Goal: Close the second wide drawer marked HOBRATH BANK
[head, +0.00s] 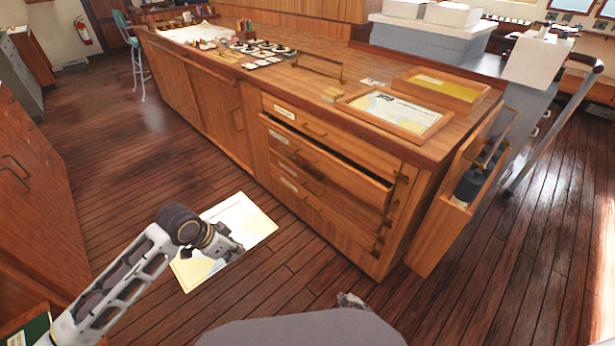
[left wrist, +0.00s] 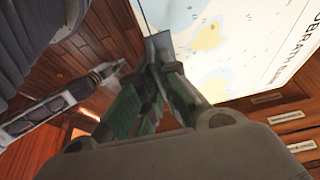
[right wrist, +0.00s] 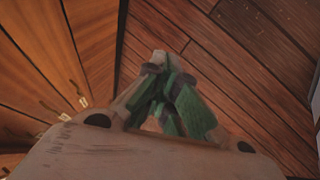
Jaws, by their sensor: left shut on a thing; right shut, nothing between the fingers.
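The second wide drawer (head: 325,168) from the top of the wooden chart cabinet stands partly open, with a dark gap above its front. Its small label (head: 279,137) is too small to read. My left gripper (head: 238,252) is in front of the cabinet, left of the drawer, shut on the edge of a pale chart (head: 245,220). In the left wrist view the chart (left wrist: 225,45) shows blue and yellow patches and lettering that reads like "OBRATH BANK". My right gripper (right wrist: 163,75) is shut and empty; a small tip of it (head: 350,300) shows at the bottom of the head view.
The other drawers (head: 305,125) look shut. Framed charts (head: 396,115), a brass rail and small items lie on the cabinet top. An open side rack (head: 470,185) juts from the cabinet's right end. Another cabinet (head: 30,180) stands left. The plank floor (head: 120,150) between is clear.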

